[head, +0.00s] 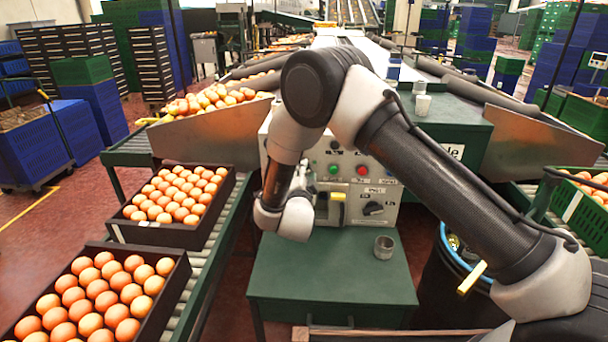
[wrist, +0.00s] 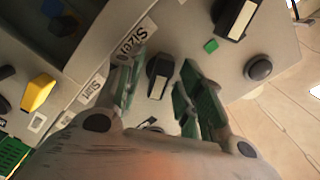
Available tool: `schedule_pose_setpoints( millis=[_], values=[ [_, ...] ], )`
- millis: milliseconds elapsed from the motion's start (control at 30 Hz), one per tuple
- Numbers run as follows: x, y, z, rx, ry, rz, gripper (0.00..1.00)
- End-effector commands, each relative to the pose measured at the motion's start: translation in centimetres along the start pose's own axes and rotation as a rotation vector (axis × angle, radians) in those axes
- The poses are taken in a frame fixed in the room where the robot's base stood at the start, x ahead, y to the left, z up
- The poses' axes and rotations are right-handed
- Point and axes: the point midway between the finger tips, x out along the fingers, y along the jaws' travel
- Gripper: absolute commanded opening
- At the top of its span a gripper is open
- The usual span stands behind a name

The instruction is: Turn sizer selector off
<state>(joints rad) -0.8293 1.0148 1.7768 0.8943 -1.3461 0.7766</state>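The sizer selector, a black knob (wrist: 158,74) with a white stripe, is on the grey control panel in the wrist view, beside a label reading "Sizer" (wrist: 134,36). My gripper (wrist: 162,65) is open, with one green-padded finger on each side of this knob. Small gaps show between the knob and both fingers, and I see no contact. The stripe runs roughly up and down in the wrist view. In the head view my wrist is at the left part of the panel (head: 390,218), and my arm hides much of it.
The wrist view also shows a yellow knob (wrist: 38,92), another striped black knob (wrist: 236,18) and a round black button (wrist: 258,68). In the head view, a metal cup (head: 384,247) stands on the green table (head: 330,285).

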Motion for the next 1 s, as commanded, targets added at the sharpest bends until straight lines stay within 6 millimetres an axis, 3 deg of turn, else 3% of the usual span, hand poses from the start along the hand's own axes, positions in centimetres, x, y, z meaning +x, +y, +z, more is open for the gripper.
schedule_pose_setpoints(
  millis=[133, 333, 667, 1000],
  values=[
    [-0.01, 0.0, 0.0, 0.0, 0.0, 0.0, 0.34],
    [-0.03, 0.01, 0.0, 0.0, 0.0, 0.0, 0.0],
    [-0.04, 0.04, 0.0, -0.023, 0.0, 0.001, 0.0],
    [-0.05, 0.06, 0.0, -0.216, 0.0, 0.001, 0.0]
  ],
)
